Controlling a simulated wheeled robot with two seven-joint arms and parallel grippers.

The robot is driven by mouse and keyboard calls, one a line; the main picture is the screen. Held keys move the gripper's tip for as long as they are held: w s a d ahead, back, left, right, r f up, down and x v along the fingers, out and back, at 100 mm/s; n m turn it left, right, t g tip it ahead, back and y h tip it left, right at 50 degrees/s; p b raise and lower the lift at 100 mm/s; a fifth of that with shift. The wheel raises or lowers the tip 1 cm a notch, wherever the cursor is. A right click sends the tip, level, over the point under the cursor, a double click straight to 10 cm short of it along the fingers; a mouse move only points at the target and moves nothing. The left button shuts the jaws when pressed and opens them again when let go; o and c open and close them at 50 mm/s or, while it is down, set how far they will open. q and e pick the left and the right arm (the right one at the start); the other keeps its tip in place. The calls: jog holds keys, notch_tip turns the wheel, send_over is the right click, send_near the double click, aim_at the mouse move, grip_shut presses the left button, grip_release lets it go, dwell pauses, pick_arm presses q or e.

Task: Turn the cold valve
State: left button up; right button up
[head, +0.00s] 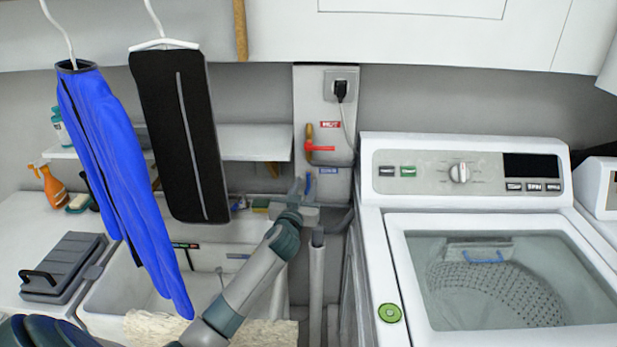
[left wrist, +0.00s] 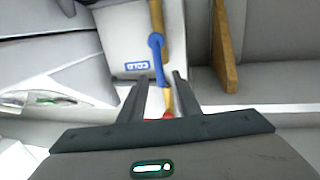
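The cold valve (head: 309,184) has a blue handle and sits low on the grey wall panel, below the red hot valve (head: 320,147). A blue-and-white COLD label (head: 328,170) is beside it. In the left wrist view the blue handle (left wrist: 158,58) points toward my left gripper (left wrist: 160,82), whose two dark fingers are apart, on either side of the handle's line. They do not visibly touch it. In the head view my left gripper (head: 301,186) is just beside the cold valve and partly overlaps it. My right gripper is not in view.
A washing machine (head: 375,225) stands right of the valves. A white shelf (head: 240,142) and a sink (head: 110,290) are to the left. Blue (head: 115,160) and black (head: 175,130) garments hang at the front left. A plug with a cable (head: 341,90) is above the valves.

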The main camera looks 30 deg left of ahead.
aim_at(308, 180)
pick_arm(q)
jog(key=shift+x, duration=2.15)
grip_shut()
